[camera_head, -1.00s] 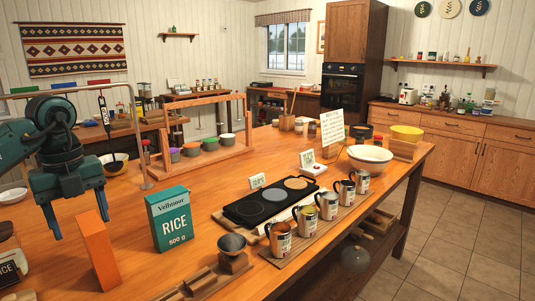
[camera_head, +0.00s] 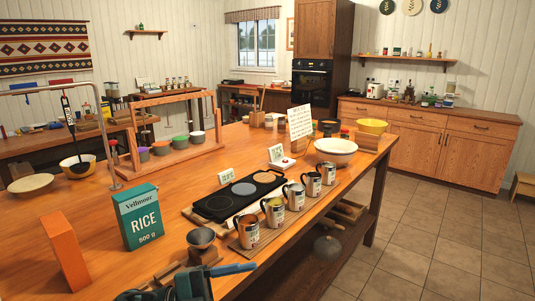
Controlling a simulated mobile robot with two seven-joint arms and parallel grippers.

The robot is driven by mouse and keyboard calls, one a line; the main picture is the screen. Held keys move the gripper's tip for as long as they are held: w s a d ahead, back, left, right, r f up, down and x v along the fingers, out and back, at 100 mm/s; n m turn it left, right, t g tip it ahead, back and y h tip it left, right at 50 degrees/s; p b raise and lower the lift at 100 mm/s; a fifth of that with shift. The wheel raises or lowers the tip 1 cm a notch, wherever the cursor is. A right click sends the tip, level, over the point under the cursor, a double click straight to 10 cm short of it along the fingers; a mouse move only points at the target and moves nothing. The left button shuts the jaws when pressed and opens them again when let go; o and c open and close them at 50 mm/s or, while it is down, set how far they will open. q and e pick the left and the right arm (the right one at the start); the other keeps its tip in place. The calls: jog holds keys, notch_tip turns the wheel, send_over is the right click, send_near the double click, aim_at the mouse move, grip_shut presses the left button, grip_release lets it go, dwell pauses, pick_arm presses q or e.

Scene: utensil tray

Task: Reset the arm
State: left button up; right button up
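A dark teal part of my arm, which looks like my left gripper (camera_head: 195,283), shows at the bottom edge, left of centre. A teal bar sticks out from it to the right. It is cut off by the frame, so I cannot tell whether its fingers are open or shut. It lies in front of a grey funnel-like cup on a wooden stand (camera_head: 202,246). No object shows clearly in its grip. My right gripper is not in view.
A teal rice box (camera_head: 139,217) and an orange box (camera_head: 66,252) stand on the wooden table (camera_head: 105,240) to the left. Several metal mugs (camera_head: 294,196) line the front edge beside a black burner plate (camera_head: 218,207). A metal rail (camera_head: 103,120) rises at the left.

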pick_arm(q)
jog(key=a+f+n+t+y, duration=0.3)
jog(key=f+n+t+y, duration=0.3)
jog(key=n, duration=0.4)
jog(key=a+f+n+t+y, duration=0.3)
jog(key=f+n+t+y, duration=0.15)
jog(key=n+t, duration=0.4)
jog(key=s+a+f+n+g+y, duration=0.2)
jog(key=s+f+n+g, duration=0.1)
jog(key=s+f, duration=0.3)
jog(key=s+a+f+n+g+y, duration=0.2)
jog(key=s+f, duration=0.4)
jog(key=f, duration=0.4)
jog(key=shift+s+f+n+g+y, duration=0.15)
jog(key=shift+s+n+g+y, duration=0.2)
jog(key=shift+n+g+y, duration=0.4)
